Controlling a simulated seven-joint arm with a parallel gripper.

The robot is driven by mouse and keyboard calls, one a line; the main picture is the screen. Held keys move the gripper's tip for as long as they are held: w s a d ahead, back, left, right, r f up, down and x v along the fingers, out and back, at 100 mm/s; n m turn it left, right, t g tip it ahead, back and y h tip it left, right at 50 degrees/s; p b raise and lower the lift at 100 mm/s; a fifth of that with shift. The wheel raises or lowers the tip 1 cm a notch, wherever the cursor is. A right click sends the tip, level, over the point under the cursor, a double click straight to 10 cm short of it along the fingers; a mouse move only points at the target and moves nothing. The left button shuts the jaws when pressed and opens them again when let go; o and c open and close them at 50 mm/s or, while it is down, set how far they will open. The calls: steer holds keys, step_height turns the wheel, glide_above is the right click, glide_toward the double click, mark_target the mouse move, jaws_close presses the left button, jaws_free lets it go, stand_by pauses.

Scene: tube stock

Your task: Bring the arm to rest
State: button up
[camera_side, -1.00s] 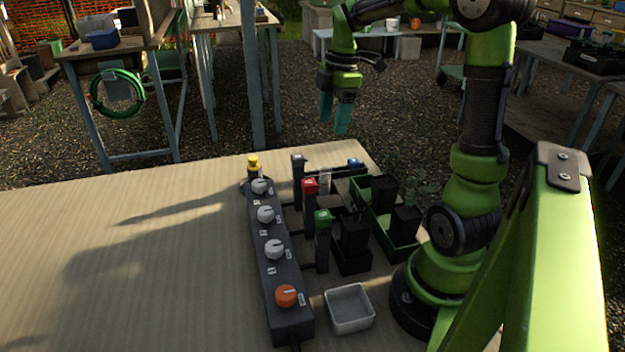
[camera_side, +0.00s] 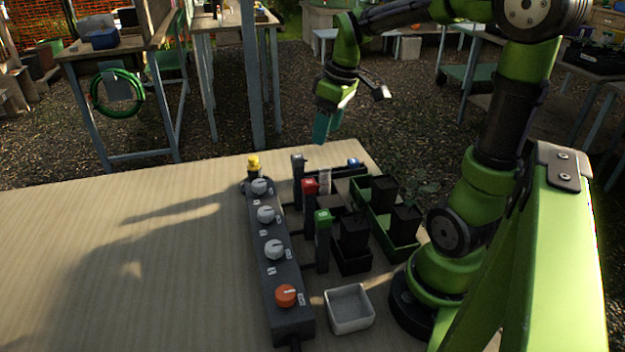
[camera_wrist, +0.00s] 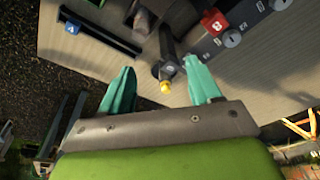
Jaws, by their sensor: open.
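My gripper (camera_side: 325,126) is in the air above the far edge of the table, in the upper middle of the side view. Its teal fingers point down. In the wrist view my gripper (camera_wrist: 160,90) has its two teal fingers spread apart, with nothing held between them. The same yellow button (camera_side: 254,163) is at the far end of the dark control box in the side view, below and left of my gripper.
The control box (camera_side: 266,240) has several knobs, one orange (camera_side: 286,294). Right of it stand upright holders with red (camera_side: 310,186) and green (camera_side: 322,216) tops, green trays (camera_side: 380,226) with black pots, and a white-grey tray (camera_side: 349,309). The table's left side (camera_side: 120,265) is clear.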

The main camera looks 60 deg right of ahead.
steer(key=s+a+r+m+t+y, duration=0.1)
steer(key=s+a+m+t, duration=0.1)
steer(key=a, duration=0.6)
steer(key=s+a+r+m+t, duration=0.1)
steer(key=s+a, duration=0.3)
steer(key=a, duration=0.4)
steer(key=shift+s+r+m+t+y, duration=0.3)
steer(key=shift+r+m+t+y, duration=0.1)
steer(key=shift+m+t, duration=0.45)
steer(key=shift+c, duration=0.2)
